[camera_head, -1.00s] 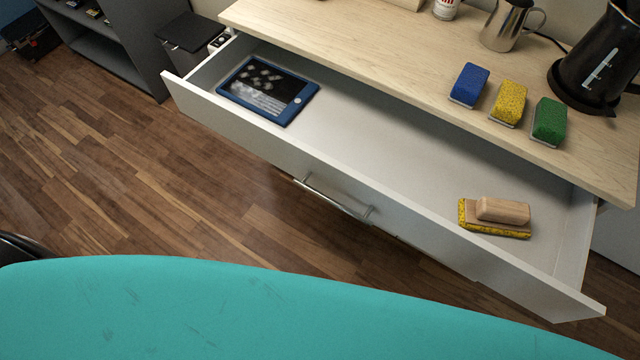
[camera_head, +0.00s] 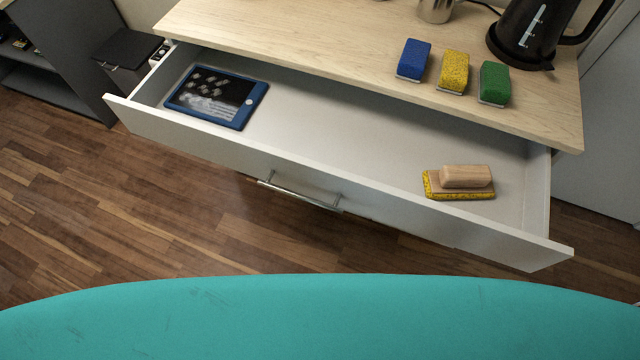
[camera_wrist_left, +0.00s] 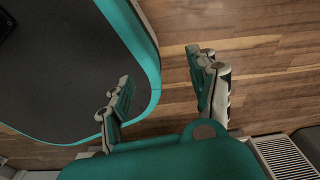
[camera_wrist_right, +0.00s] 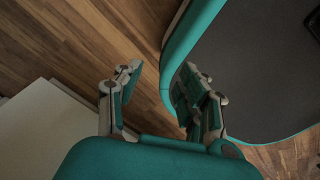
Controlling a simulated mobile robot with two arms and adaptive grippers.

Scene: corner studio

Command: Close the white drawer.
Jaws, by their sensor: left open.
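The white drawer (camera_head: 392,205) stands pulled out from under the wooden counter in the head view. Its front panel runs across the middle, with a metal handle (camera_head: 300,193) on it. A blue-framed tablet (camera_head: 216,97) lies inside at the left, and a wooden-backed brush with a yellow base (camera_head: 462,182) lies inside at the right. Neither gripper shows in the head view. My left gripper (camera_wrist_left: 160,67) is open and empty above the floor in the left wrist view. My right gripper (camera_wrist_right: 160,68) is open and empty in the right wrist view.
Blue (camera_head: 413,60), yellow (camera_head: 453,71) and green (camera_head: 494,82) sponges sit on the counter (camera_head: 300,40) near its front edge. A black kettle (camera_head: 530,32) stands behind them. A dark bin (camera_head: 128,60) stands left of the drawer. The wooden floor in front is clear.

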